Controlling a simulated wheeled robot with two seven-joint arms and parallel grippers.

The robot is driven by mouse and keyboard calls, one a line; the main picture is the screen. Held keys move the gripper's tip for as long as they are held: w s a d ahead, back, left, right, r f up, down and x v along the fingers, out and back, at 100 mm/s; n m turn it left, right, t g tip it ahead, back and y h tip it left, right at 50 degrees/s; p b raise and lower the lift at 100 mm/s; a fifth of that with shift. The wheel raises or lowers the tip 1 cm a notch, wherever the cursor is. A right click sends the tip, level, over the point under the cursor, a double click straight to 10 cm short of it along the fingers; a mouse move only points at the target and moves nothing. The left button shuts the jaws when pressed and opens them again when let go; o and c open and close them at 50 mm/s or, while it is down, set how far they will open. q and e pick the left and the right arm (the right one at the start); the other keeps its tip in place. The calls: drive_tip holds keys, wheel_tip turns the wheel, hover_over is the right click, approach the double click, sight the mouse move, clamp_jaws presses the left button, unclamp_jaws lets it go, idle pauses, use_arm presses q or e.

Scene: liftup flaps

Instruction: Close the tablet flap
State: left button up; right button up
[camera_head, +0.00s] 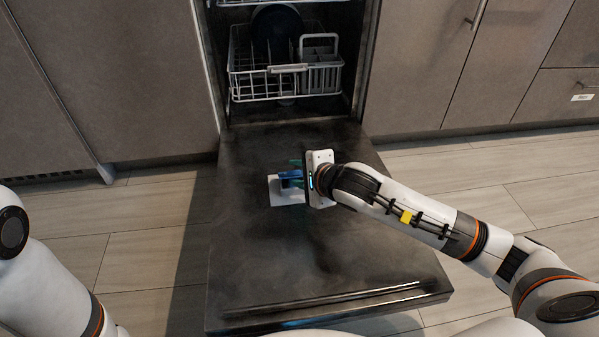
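The dishwasher door (265,245) lies folded down and open, its dark inner face up. A small pale tablet compartment (283,197) sits on it, near the middle. A blue part stands just above the compartment, beside my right gripper (293,172); I cannot tell if it is the tablet flap or a fingertip. My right gripper reaches in from the right, its white body at the compartment's right edge. Its fingers are small and partly hidden, so their opening and any contact are unclear. My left arm shows at the lower left; its gripper is out of view.
A lower dish rack (285,83) with a grey cutlery basket (320,75) and a dark plate (277,32) is inside the dishwasher. Closed cabinets (110,75) flank it. The wooden floor (140,260) is clear on both sides of the door.

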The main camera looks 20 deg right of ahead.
drive_tip(key=shift+s+d+r+p, duration=0.1)
drive_tip(key=shift+s+r+p, duration=0.25)
drive_tip(key=p+v, duration=0.3)
drive_tip(key=v, duration=0.8)
drive_tip(key=shift+s, duration=0.1)
